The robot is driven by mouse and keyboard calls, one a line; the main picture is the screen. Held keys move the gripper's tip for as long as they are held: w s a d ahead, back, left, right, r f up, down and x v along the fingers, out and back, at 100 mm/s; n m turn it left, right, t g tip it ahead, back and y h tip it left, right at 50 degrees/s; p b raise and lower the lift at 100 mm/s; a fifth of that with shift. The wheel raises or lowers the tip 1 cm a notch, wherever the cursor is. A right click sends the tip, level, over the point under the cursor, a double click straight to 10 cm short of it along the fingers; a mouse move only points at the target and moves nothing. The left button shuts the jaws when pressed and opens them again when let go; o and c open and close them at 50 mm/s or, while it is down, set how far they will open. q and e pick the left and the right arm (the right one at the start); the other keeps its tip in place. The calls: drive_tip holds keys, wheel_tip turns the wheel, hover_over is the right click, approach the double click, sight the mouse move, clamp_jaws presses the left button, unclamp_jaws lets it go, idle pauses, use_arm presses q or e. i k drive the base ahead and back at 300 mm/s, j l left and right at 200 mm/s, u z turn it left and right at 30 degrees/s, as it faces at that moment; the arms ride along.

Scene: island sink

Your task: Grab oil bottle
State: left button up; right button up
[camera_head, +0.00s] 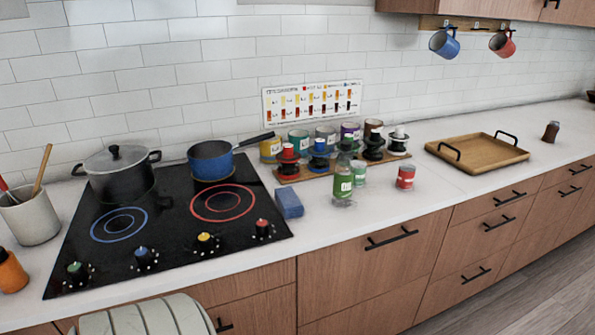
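A green bottle (343,184) with a pale label and a dark top stands upright on the white counter, in front of the spice rack and to the right of the blue block. It looks like the oil bottle, but its label is too small to read surely. A green-and-white can stands close behind it on the right, and a red can (405,177) stands farther right. Neither of my grippers is in view, and nothing touches the bottle.
A black cooktop (180,250) holds a dark lidded pot (120,174) and a blue saucepan (210,163). A blue block (289,203) lies beside it. A wooden rack of several jars stands behind the bottle. A wooden tray (477,168) is right; the counter's front right is clear.

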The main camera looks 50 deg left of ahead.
sight(344, 167)
drive_tip(key=u, duration=1.4)
